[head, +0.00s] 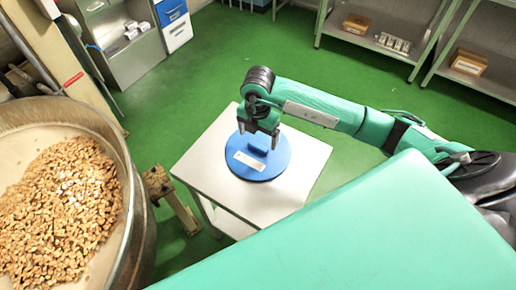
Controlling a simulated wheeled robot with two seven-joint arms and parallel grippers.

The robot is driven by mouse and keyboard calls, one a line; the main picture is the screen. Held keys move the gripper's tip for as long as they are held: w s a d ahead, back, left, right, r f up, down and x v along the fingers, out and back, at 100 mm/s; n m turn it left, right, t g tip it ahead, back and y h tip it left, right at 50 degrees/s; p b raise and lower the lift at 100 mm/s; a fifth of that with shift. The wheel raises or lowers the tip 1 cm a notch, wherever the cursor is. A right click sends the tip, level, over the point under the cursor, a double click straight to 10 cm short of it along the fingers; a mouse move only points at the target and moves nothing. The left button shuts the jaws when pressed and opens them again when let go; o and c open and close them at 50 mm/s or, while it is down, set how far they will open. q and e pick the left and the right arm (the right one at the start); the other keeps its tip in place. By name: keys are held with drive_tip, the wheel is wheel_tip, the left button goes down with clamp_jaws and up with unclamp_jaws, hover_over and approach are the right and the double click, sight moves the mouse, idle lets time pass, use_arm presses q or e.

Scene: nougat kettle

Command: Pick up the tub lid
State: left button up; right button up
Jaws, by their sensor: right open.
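The tub lid (256,166) is a round blue disc with a raised blue handle and a pale label. It lies flat on a small white table (305,160). My right gripper (258,142) points down over the far part of the lid, with its dark fingers apart on either side of the handle. The frame does not show clearly whether the fingers touch the handle. My left gripper is not in view.
A large metal kettle (133,190) full of nuts or nougat pieces stands at the left. Grey shelves with cardboard boxes (356,24) are at the back right. Cabinets (125,45) stand at the back left.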

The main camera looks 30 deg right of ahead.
sight(258, 145)
drive_tip(key=shift+s+a+f+p, duration=0.15)
drive_tip(key=shift+f+p, duration=0.2)
drive_tip(key=shift+f, duration=1.55)
drive_tip(key=c, duration=1.1)
drive_tip(key=shift+r, duration=0.1)
